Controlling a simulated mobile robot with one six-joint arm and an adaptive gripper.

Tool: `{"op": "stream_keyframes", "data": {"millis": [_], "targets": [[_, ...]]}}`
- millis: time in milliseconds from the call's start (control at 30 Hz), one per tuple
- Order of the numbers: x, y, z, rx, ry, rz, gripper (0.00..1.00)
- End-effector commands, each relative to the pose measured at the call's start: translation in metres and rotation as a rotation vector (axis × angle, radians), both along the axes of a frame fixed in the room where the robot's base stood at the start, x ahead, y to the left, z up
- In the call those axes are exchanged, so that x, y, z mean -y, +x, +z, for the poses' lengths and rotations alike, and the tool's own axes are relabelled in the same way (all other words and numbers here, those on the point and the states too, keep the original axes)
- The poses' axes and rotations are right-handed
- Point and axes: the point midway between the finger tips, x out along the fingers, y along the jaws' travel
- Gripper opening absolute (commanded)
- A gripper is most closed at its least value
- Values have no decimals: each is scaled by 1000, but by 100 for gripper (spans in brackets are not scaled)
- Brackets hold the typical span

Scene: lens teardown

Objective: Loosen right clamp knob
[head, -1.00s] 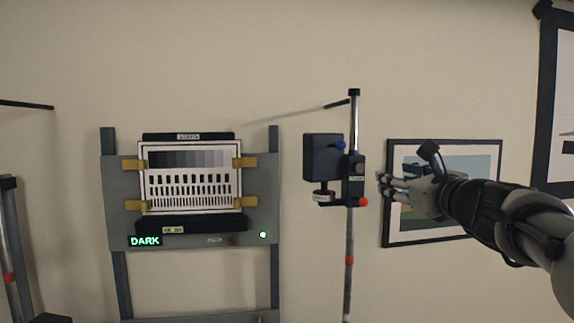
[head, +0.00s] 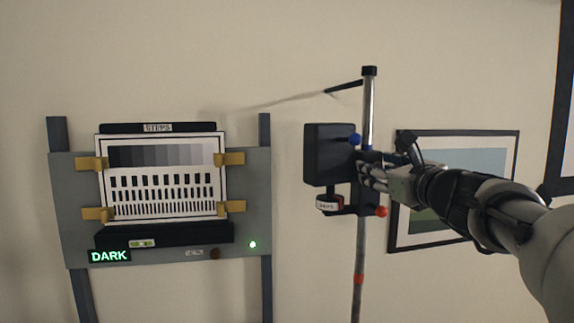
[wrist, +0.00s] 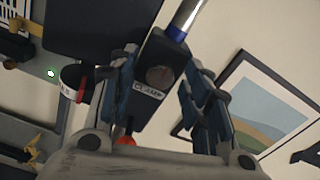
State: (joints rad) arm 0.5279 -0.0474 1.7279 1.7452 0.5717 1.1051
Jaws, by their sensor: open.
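The right stand (head: 369,105) is a vertical metal pole that carries a black box (head: 328,152). Its clamp block (wrist: 151,112) is black and labelled "CLAMP", with a round dark knob (wrist: 159,77) on its face in the wrist view. My gripper (head: 362,172) is at the clamp from the right and hides most of it in the head view. In the wrist view my gripper (wrist: 162,86) is open, with fingers on either side of the clamp block and knob. I cannot tell whether they touch it.
A small labelled cylinder (head: 329,203) hangs under the box. A test chart board (head: 160,180) with a "DARK" sign stands left. A framed picture (head: 472,145) hangs behind my arm.

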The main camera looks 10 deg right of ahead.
Motion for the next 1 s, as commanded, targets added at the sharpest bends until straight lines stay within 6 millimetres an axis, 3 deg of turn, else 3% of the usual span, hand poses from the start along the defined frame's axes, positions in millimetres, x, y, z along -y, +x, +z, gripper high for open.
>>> {"op": "stream_keyframes", "data": {"millis": [267, 900, 1000], "targets": [[0, 0, 0, 0, -1, -1, 44], [0, 0, 0, 0, -1, 0, 1], [0, 0, 0, 0, -3, 0, 0]]}}
